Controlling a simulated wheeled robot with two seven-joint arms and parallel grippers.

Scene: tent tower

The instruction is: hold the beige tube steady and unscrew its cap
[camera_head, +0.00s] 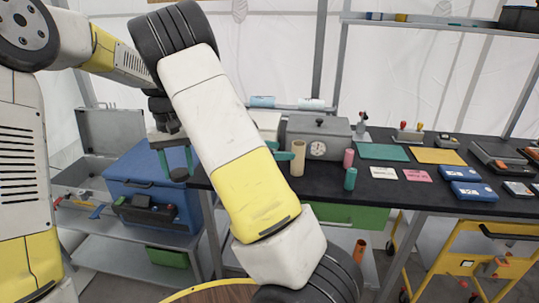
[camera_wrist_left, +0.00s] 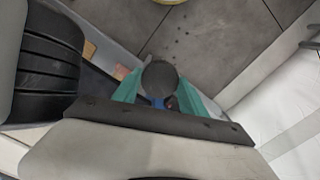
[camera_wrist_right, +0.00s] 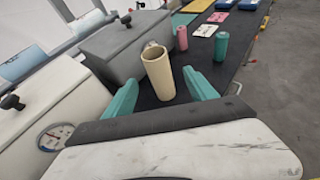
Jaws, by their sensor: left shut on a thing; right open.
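The beige tube (camera_head: 297,158) stands upright on the dark tabletop, in front of a grey box with a dial. It also shows in the right wrist view (camera_wrist_right: 158,76), with no dark cap on its top. My right gripper (camera_wrist_right: 161,92) is open, its teal fingers on either side of the tube and apart from it; my own arm mostly hides it in the head view. My left gripper (camera_head: 178,163) is shut on a dark round cap-like piece (camera_wrist_left: 159,77), seen end-on in the left wrist view. It holds the piece left of the table, over the blue cooler's area.
A pink tube (camera_head: 348,159) and a green tube (camera_head: 350,179) stand right of the beige one. The grey box (camera_head: 318,128) is close behind. A blue cooler (camera_head: 150,180) and an open metal case (camera_head: 112,130) are at the left. Mats and cards lie farther right.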

